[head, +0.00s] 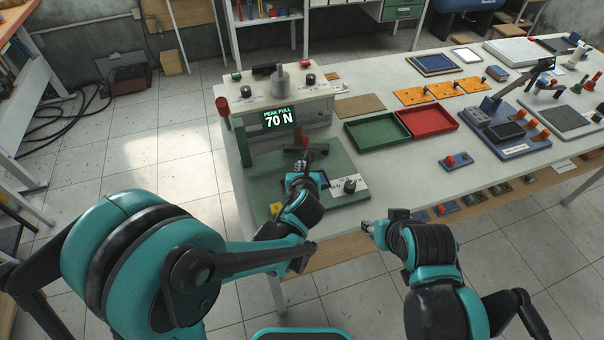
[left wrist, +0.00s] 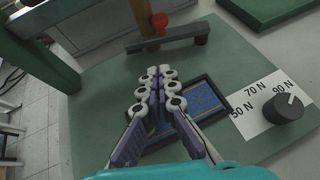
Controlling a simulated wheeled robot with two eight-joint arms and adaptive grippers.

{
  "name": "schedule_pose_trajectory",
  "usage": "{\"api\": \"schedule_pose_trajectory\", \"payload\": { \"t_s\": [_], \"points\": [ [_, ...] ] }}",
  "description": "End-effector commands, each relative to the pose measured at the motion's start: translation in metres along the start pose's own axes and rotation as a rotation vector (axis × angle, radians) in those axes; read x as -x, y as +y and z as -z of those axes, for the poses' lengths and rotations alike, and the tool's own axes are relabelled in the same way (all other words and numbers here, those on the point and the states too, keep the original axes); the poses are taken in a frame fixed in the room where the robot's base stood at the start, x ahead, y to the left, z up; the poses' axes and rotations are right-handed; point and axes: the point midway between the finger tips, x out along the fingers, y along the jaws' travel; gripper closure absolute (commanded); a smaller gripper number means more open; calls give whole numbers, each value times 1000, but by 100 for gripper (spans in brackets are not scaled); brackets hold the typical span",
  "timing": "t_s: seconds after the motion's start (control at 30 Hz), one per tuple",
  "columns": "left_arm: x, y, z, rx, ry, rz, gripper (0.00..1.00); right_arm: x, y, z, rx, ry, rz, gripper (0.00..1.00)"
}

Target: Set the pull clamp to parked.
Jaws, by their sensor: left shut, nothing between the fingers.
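A pull-test fixture with a green base (head: 262,165) stands at the near left of the table. A dark bar with a red knob (head: 303,142) lies across the base; I cannot tell for sure that it is the pull clamp. The bar also shows in the left wrist view (left wrist: 170,44), with the red knob (left wrist: 160,22) behind it. My left gripper (head: 304,160) is shut and empty just in front of the bar; its fingertips (left wrist: 160,72) appear apart from it. My right gripper (head: 369,228) is off the table's front edge, its fingers too small to judge.
A display (head: 278,119) reads PEAK PULL 70 N. A black dial (left wrist: 284,108) with 50, 70 and 90 N marks sits right of my left gripper, near a blue-faced pad (left wrist: 200,98). A green post (head: 243,143) stands left. Green (head: 376,147) and red (head: 428,133) trays lie right.

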Motion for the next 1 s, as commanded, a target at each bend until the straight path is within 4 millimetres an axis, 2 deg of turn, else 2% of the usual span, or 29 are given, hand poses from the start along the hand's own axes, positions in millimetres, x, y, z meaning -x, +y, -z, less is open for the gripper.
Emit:
{"api": "schedule_pose_trajectory", "payload": {
  "t_s": [0.03, 0.1, 0.17, 0.33, 0.5, 0.87, 1.0],
  "points": [
    [-14, 0, 2, 2, -1, -1, 100, -5, 0, -4, 0, 0, 0, 57],
    [-28, 0, 2, 2, 0, -1, 100, -9, 0, -6, 0, 0, 0, 57],
    [-40, 0, 2, 2, 0, -1, 100, -11, 0, -8, 0, 0, 0, 57],
    [-59, 0, -13, 1, 0, 0, 100, -14, 0, -10, 0, 0, 0, 57],
    [-68, 0, -19, 1, 0, 1, 100, -16, 0, -11, 0, 0, 0, 57],
    [-69, 0, -20, 1, 0, 1, 100, -16, 0, -11, 0, 0, 0, 57],
    [-80, 2, -26, 1, 0, 0, 100, -18, 0, -13, 0, 0, 0, 57]
  ]
}}
